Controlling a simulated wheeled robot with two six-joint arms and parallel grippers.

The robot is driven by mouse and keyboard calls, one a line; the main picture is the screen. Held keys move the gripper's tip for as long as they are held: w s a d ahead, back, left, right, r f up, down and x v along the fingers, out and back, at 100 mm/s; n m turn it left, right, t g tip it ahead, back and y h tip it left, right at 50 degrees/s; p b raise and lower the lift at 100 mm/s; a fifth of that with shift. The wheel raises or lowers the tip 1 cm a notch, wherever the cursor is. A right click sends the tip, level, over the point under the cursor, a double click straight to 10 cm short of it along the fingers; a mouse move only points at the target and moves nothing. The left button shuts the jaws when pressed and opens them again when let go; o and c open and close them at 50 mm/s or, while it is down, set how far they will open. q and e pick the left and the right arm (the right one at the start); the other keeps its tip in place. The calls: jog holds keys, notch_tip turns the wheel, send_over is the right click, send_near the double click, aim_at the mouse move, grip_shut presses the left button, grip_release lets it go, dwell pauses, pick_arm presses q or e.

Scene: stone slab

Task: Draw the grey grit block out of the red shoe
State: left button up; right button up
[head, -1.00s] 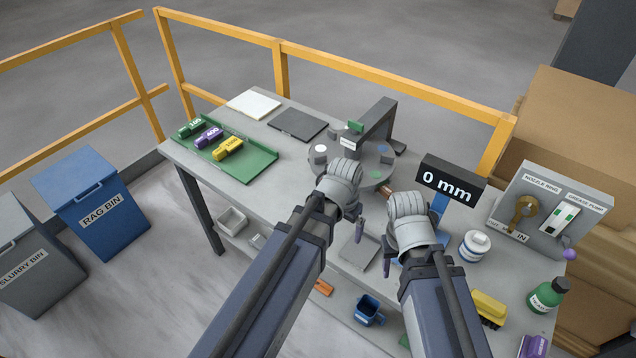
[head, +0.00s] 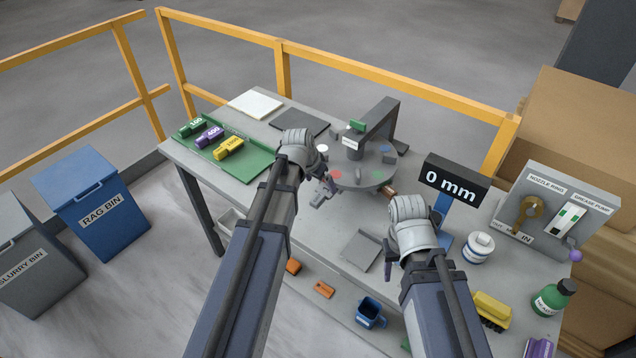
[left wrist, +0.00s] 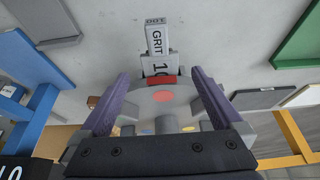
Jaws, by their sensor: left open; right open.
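In the left wrist view the grey grit block (left wrist: 157,42), marked GRIT and 100, sticks out from the red shoe (left wrist: 161,80) at the edge of the grey disc (left wrist: 138,103). A red dot (left wrist: 163,97) marks the disc beside this shoe. My left gripper (head: 322,194) is open and empty at the disc's left edge in the head view. In the left wrist view its purple fingers stand apart on either side of the shoe, short of the block. In the head view the block is not clearly visible near my gripper. My right gripper (head: 388,264) is open and empty near the table's front.
A dark arm (head: 378,120) overhangs the disc. A display (head: 455,181) reads 0 mm. A green tray (head: 258,160) with labelled blocks lies at left, near a white plate (head: 256,104) and a dark plate (head: 300,122). A grey tray (head: 361,250) lies at the front.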

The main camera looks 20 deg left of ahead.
aim_at(315, 201)
pick_arm(q)
jog(key=b+x, duration=0.4)
jog(key=x, duration=0.1)
jog(key=shift+f, duration=0.35)
pick_arm(e)
notch_tip(315, 201, down, 5)
jog(key=shift+f, duration=0.1)
pick_arm(q)
jog(key=shift+r, duration=0.1)
jog(key=shift+c, duration=0.2)
grip_shut()
jog(key=shift+s+a, duration=0.3)
jog(key=shift+s, duration=0.5)
jog(key=shift+s+a, duration=0.25)
jog(key=shift+s, duration=0.55)
jog(key=shift+s+a, duration=0.3)
jog(key=shift+s, duration=0.5)
jog(key=shift+s+a+r+p, duration=0.25)
jog(key=shift+s+r+p, duration=0.45)
jog(key=shift+r, duration=0.05)
jog(key=shift+s+a+r+p, duration=0.25)
jog(key=shift+s+r+p, duration=0.45)
jog(key=shift+r, duration=0.05)
pick_arm(e)
jog(key=shift+r, duration=1.55)
